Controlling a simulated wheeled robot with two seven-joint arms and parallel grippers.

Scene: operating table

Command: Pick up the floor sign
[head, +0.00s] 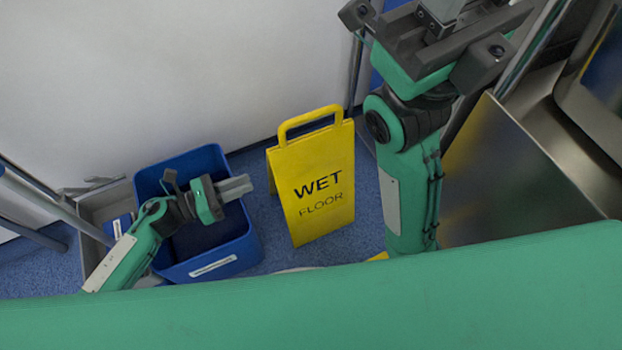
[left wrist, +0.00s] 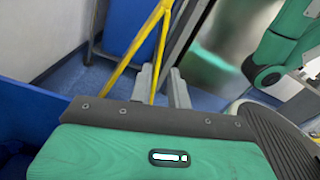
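The floor sign (head: 318,185) is a yellow folding board with a handle at its top and the words WET FLOOR. It stands upright on the blue floor in the middle of the head view. In the left wrist view the sign (left wrist: 143,45) shows nearly edge-on as thin yellow legs. My left gripper (head: 240,187) is over the blue bin's right side, left of the sign and apart from it. In the left wrist view its fingers (left wrist: 160,88) are apart with nothing held between them. My right gripper (head: 442,12) is at the top edge, partly cut off.
A blue bin (head: 245,245) stands left of the sign, below my left gripper. A metal cabinet (head: 515,175) is on the right, and a white wall (head: 170,70) is behind. Blue floor shows between bin and sign.

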